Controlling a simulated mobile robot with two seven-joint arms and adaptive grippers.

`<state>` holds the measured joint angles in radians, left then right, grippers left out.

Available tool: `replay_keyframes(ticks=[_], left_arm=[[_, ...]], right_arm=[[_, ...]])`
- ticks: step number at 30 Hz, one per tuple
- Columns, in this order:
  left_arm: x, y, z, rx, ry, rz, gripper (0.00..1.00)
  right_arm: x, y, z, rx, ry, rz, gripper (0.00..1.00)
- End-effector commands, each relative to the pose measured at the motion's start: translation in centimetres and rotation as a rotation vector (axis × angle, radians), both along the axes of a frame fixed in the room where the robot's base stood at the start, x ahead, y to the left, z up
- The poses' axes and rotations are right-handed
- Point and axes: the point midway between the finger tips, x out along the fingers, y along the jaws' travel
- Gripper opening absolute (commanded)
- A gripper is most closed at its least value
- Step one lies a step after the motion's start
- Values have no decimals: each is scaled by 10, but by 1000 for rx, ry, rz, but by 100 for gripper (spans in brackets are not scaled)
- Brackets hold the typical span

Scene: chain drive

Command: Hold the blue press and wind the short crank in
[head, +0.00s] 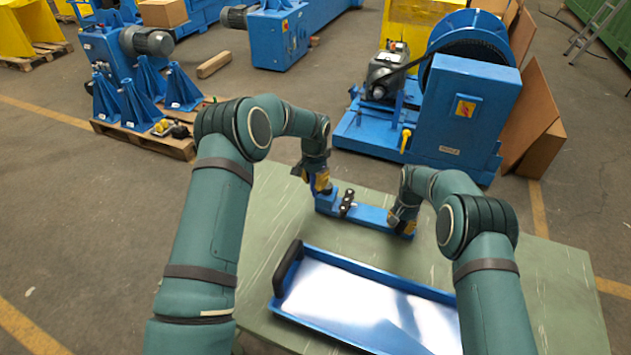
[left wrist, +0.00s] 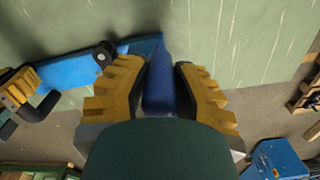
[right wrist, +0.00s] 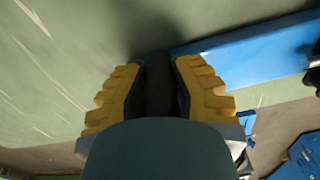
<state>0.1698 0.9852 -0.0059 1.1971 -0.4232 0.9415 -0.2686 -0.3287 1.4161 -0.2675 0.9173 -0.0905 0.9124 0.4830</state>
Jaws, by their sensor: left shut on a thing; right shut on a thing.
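The blue press (head: 370,214) is a long low bar on the green table, with a dark fitting (head: 347,203) near its middle. My left gripper (head: 321,184) is shut on a blue upright part at its far left end, which shows between the fingers in the left wrist view (left wrist: 160,82). My right gripper (head: 403,222) is at the other end, shut on a dark upright grip (right wrist: 158,80), seemingly the short crank's handle. The crank's arm is hidden behind the fingers, so its angle cannot be told.
A blue tray (head: 320,329) with a shiny floor and a black handle (head: 287,266) lies on the table (head: 555,290) in front of the press. A large blue machine (head: 465,110) stands on the floor beyond the table. Bare table lies to the right.

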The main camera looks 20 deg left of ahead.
Motion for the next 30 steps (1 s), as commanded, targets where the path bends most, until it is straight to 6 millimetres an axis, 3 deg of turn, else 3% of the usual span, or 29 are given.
replay_keyframes(ticks=[13,14,16,26,30], left_arm=[[-1,5,-2,6,3,-4,0],[-1,5,-2,6,3,-4,34],[-1,5,-2,6,3,-4,58],[0,2,0,2,0,-6,59],[0,2,11,3,-1,-7,59]], right_arm=[[-1,-4,-3,-7,6,-2,0],[-1,-4,-3,-7,6,-2,0],[-1,-4,-3,-7,6,-2,0],[-1,-3,-3,-5,5,-1,0],[-1,-3,-3,-4,5,-1,0]])
